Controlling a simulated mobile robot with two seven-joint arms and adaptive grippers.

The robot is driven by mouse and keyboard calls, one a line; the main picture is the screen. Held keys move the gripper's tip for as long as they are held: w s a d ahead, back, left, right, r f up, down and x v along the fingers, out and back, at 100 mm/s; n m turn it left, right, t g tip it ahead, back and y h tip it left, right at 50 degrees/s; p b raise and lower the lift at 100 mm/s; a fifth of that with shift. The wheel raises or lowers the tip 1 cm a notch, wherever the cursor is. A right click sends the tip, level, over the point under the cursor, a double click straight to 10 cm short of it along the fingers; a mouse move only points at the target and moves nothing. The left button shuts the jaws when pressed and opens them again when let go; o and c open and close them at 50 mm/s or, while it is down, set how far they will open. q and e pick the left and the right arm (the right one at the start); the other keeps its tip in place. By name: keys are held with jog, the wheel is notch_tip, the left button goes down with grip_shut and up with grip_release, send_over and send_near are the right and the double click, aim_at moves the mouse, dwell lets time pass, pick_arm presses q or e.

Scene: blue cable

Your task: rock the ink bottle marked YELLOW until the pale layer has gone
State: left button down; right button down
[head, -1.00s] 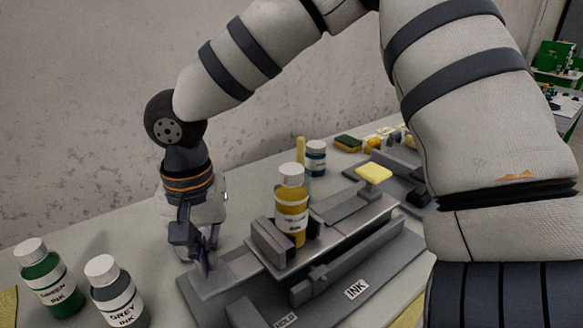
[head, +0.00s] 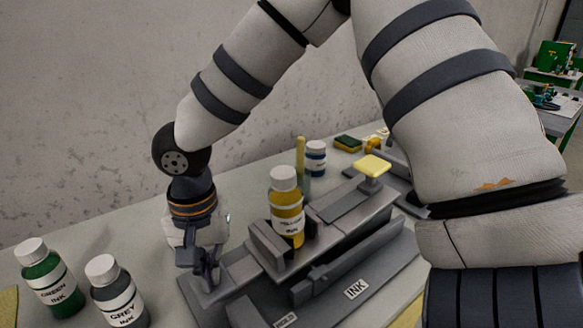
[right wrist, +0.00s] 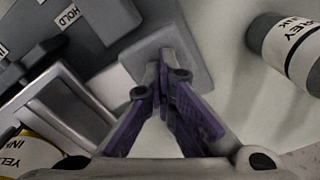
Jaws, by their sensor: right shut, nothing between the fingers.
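The YELLOW ink bottle (head: 286,212), white-capped with amber contents, stands in a cradle on a grey rocking platform (head: 345,232) and leans slightly left. I cannot make out a pale layer. Its label shows at the lower left of the right wrist view (right wrist: 25,153). My right gripper (head: 210,283) is shut and empty, pointing down at the platform's left end. In the right wrist view its fingertips (right wrist: 163,62) meet over a grey square pad (right wrist: 196,72) and seem to touch it. A yellow-topped knob (head: 374,165) stands raised at the platform's right end. My left gripper is out of view.
Green (head: 47,278) and grey (head: 117,293) ink bottles stand left of my gripper. The base carries INK (head: 356,288) and HOLD (head: 287,320) labels. Bare table lies along the wall.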

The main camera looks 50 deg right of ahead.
jog(key=shift+f, duration=1.25)
jog(key=shift+r, duration=3.1)
notch_tip(320, 180, up, 10)
jog(key=shift+r, duration=0.1)
